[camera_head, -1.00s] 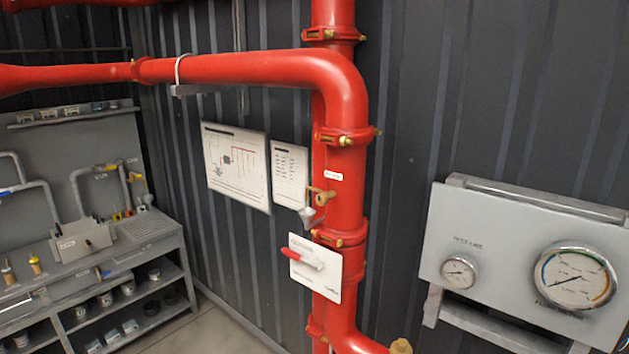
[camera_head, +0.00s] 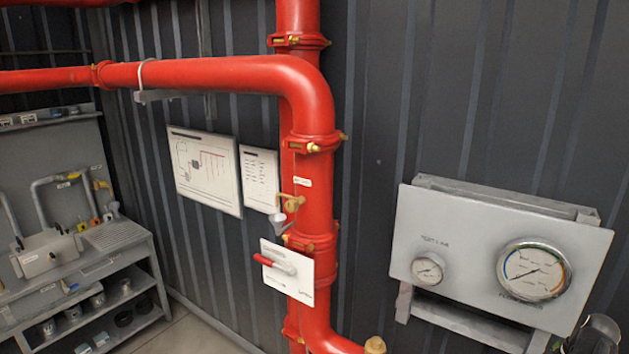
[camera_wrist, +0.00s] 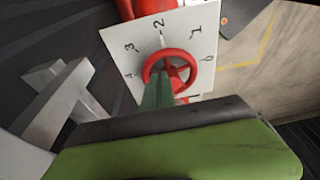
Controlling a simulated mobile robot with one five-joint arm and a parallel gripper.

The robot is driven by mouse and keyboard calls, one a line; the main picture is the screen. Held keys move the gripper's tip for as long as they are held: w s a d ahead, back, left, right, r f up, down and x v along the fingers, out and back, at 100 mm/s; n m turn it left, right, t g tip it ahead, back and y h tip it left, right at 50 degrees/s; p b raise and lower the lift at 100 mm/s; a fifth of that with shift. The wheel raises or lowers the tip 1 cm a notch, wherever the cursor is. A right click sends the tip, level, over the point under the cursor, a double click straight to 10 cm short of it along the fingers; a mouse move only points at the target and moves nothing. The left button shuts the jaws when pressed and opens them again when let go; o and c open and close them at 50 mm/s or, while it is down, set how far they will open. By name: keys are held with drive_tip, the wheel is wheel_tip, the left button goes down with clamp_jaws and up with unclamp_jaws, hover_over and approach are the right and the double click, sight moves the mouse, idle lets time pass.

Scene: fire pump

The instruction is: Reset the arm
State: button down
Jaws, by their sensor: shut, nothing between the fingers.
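My gripper (camera_wrist: 158,92) shows in the wrist view as two narrow green-grey fingers, shut together and holding nothing. Its fingertips overlap the lower left of a red handwheel (camera_wrist: 180,66) in the picture; I cannot tell whether they touch it. The handwheel sits in front of a white square plate (camera_wrist: 120,40) marked with numbers from 0 to 4. A broad green part with a dark edge, mine, fills the bottom of the wrist view. My gripper and arm are not clearly visible in the head view.
A red pipe (camera_head: 314,180) runs down the dark ribbed wall, carrying a red-handled lever on a white plate (camera_head: 288,275). A gauge panel (camera_head: 465,250) is at right, a grey workbench (camera_head: 120,245) at left. Some floor (camera_head: 190,333) is clear between bench and pipe.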

wheel_tip(320, 180, up, 3)
drive_tip(key=shift+r+p, duration=0.2)
drive_tip(key=shift+p, duration=0.95)
drive_tip(key=w+a+m, duration=0.2)
drive_tip(key=w+a, duration=0.2)
drive_tip(key=a, duration=0.4)
drive_tip(key=w+a+m+g+h, duration=0.1)
drive_tip(key=w+a, duration=0.3)
drive_tip(key=a, duration=0.3)
drive_tip(key=w+a+m, duration=0.2)
drive_tip(key=w+a, duration=0.2)
drive_tip(key=a, duration=0.4)
drive_tip(key=w+a+m+h, duration=0.15)
drive_tip(key=a+m, duration=0.35)
drive_tip(key=a, duration=1.6)
wheel_tip(320, 180, down, 19)
drive_tip(key=s+a+b, duration=0.1)
drive_tip(key=s+b, duration=0.1)
drive_tip(key=b, duration=1.6)
drive_tip(key=shift+g, duration=0.4)
